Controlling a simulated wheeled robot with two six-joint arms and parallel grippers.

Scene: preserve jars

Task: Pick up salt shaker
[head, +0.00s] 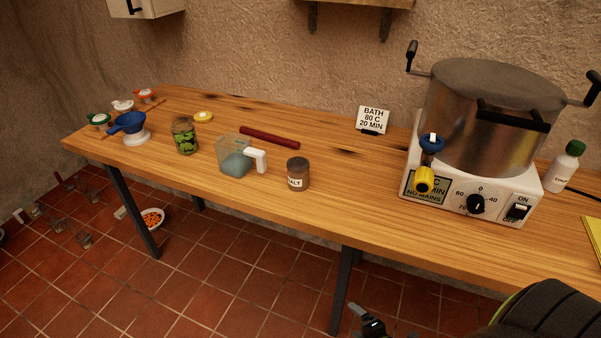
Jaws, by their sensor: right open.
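The salt shaker (298,175) is a small brown jar with a dark lid and a white label reading "ALT" in the part that shows. It stands upright on the wooden table (345,205), near the front edge. My right gripper (368,322) shows at the bottom of the head view, below and to the right of the shaker, in front of the table and apart from it. It is open with nothing seen in it. Part of my right arm is at the bottom right corner. My left gripper is not in view.
A measuring jug (235,158) with a white handle stands just left of the shaker. A dark red rod (269,138) lies behind. A green-filled jar (184,137) and blue funnel (128,123) are further left. A large bath pot (490,115) stands right; table between is clear.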

